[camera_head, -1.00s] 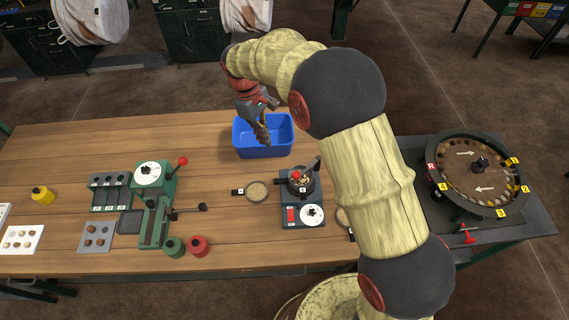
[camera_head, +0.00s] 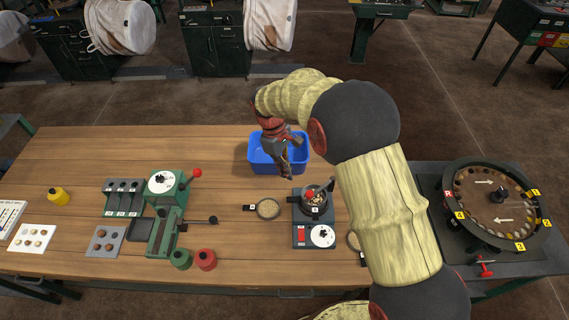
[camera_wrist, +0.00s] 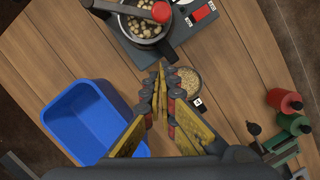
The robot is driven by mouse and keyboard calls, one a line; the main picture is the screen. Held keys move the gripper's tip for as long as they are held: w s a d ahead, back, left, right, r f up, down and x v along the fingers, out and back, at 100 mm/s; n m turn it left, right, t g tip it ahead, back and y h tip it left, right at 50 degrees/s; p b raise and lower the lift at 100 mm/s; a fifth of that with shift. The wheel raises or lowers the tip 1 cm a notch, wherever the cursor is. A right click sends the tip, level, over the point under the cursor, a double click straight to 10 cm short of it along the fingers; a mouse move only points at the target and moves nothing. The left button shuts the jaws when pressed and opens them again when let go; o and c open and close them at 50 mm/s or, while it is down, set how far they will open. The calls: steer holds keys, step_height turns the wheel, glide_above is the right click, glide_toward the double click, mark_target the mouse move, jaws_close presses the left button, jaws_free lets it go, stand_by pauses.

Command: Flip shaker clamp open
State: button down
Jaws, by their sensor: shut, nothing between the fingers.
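The shaker (camera_head: 314,228) stands right of the middle of the bench, a dark base with a red switch and a white dial. A dark round pan (camera_head: 318,206) holding pale round pieces sits on its back part. The clamp, a dark lever with a red knob (camera_head: 309,194), lies across the pan. In the wrist view the red knob (camera_wrist: 161,12) is at the top, over the pan's edge. My gripper (camera_head: 284,174) is shut and empty, pointing down near the bin's front edge. In the wrist view its tips (camera_wrist: 161,66) are below the pan, apart from the clamp.
A blue bin (camera_head: 262,164) stands behind the shaker, under my gripper. A shallow dish of grain (camera_head: 268,209) lies left of the shaker. A green press (camera_head: 165,228), red pot (camera_head: 205,259) and green pot (camera_head: 181,259) stand further left. A round carousel (camera_head: 497,202) stands on the right.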

steer(key=shift+s+d+f+b, duration=0.15)
steer(key=shift+s+d+f, duration=0.6)
steer(key=shift+d, duration=0.2)
steer(key=shift+s+d+f+b, duration=0.15)
steer(key=shift+s+d+f, duration=0.5)
steer(key=shift+d, duration=0.3)
steer(key=shift+s+d+n, duration=0.2)
steer(key=shift+s+n, duration=0.2)
